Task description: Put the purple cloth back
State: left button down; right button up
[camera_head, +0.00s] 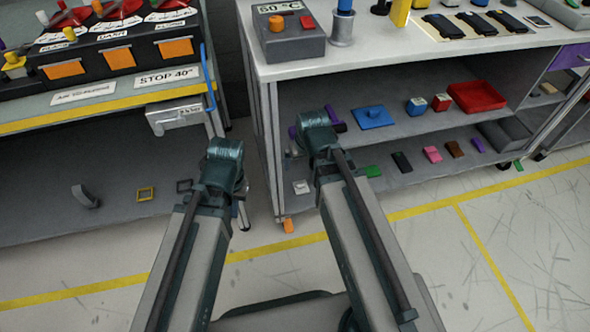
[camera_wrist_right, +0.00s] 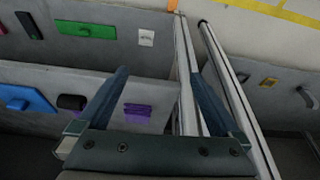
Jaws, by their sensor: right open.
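A small purple cloth (camera_wrist_right: 137,112) lies on the middle shelf near its post-side end in the right wrist view. In the head view a bit of purple (camera_head: 292,132) shows beside my right gripper (camera_head: 314,119), which hides most of it. In the right wrist view my right gripper (camera_wrist_right: 160,74) is open, its two fingers apart with nothing held. The cloth appears between the fingers, closer to the left one, and apart from them. My left gripper (camera_head: 225,150) is in front of the left workbench; its fingertips are not clear and I see nothing held.
The shelf also holds a dark roll (camera_wrist_right: 72,102), a blue lidded piece (camera_head: 374,117) and a red tray (camera_head: 478,97). A green block (camera_head: 371,171) and a white square (camera_head: 301,187) lie on the lower shelf. A white post (camera_wrist_right: 188,80) stands close to my right gripper.

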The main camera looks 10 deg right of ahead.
jog(key=s+a+n+g+h, duration=0.1)
jog(key=s+a+n+g, duration=0.1)
jog(key=s+a, duration=0.7)
jog(key=shift+s+f+n+g+h, duration=0.35)
jog(key=shift+s+g, duration=0.55)
jog(key=shift+s, duration=0.3)
jog(key=shift+a, duration=0.1)
notch_tip(320, 180, up, 28)
jog(key=p, duration=2.8)
